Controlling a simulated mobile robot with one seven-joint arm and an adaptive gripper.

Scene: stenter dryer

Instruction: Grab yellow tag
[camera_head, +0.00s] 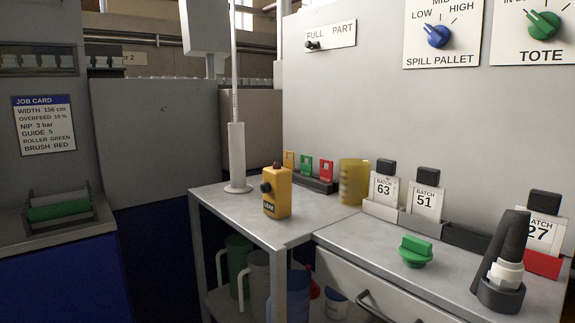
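A small yellow tag (289,160) stands upright at the left end of a dark rack (318,186) at the back of the metal table. A green tag (307,165) and a red tag (326,170) stand in the same rack to its right. The yellow tag's lower part is partly hidden behind the yellow box in front. My gripper is not in view.
A yellow box (278,195) with a red top and black knob stands in front of the rack. A pole (237,158) rises to its left, a yellow jug (354,182) stands right. Batch cards (384,190), a green knob (415,252) and a dark cone-shaped tool (513,240) are farther right.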

